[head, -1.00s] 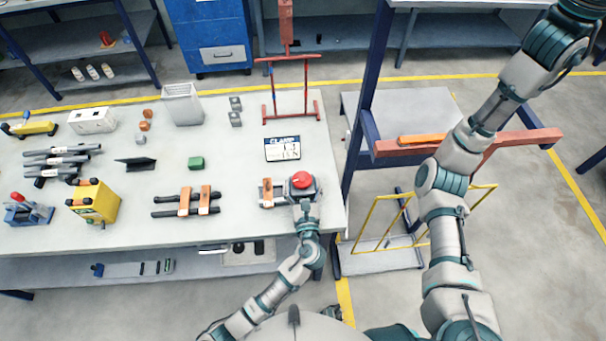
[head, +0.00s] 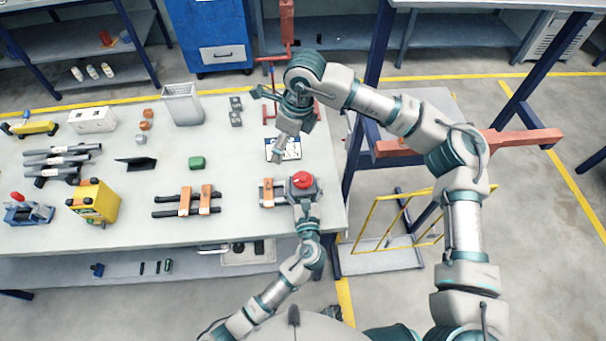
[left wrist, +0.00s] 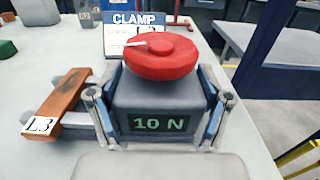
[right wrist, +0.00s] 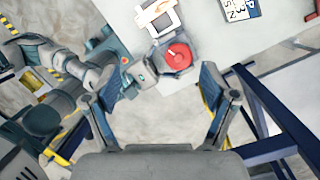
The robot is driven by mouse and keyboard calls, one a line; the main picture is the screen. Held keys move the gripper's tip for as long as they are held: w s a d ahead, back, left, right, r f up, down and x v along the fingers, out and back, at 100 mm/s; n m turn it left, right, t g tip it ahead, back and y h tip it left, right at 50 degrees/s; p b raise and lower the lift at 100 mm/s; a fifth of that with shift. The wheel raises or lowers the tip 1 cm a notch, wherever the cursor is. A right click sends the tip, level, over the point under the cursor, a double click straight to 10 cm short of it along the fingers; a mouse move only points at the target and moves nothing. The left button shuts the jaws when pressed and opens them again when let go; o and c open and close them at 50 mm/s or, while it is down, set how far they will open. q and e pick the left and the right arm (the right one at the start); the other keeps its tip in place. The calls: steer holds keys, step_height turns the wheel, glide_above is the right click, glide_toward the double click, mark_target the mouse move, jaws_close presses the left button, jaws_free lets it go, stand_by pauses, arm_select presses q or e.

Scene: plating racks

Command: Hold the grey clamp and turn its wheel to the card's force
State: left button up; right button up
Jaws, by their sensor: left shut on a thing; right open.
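The grey clamp (left wrist: 155,100) sits on the table near its front right corner. Its display reads 10 N. Its red wheel (left wrist: 160,56) is on top, with a white mark pointing left. My left gripper (head: 304,190) is shut on the clamp body, one finger on each side. The clamp card (head: 293,152) stands behind it. In the left wrist view the wheel hides part of the card (left wrist: 115,38). My right gripper (head: 275,128) is open and empty, above the table behind the clamp. In the right wrist view, the wheel (right wrist: 178,57) shows beyond its fingers.
A rail with an orange bar (left wrist: 62,100) labelled L3 lies just left of the clamp. More orange bars on rails (head: 185,201), a green block (head: 197,162) and a yellow box (head: 94,201) lie farther left. A blue-legged rack stands right of the table.

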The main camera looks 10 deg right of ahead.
mark_target(303, 178)
steer(key=d+f, duration=0.1)
steer(key=f, duration=0.4)
steer(key=d+f+m+h, duration=0.1)
steer(key=f, duration=0.4)
steer(key=d+f+h, duration=0.1)
steer(key=d+f, duration=0.1)
steer(key=f, duration=0.3)
steer(key=shift+w+f+m, duration=0.1)
steer(key=shift+w+m, duration=0.05)
steer(key=shift+m, duration=0.25)
steer(key=shift+c, duration=0.3)
steer(key=c, duration=1.1)
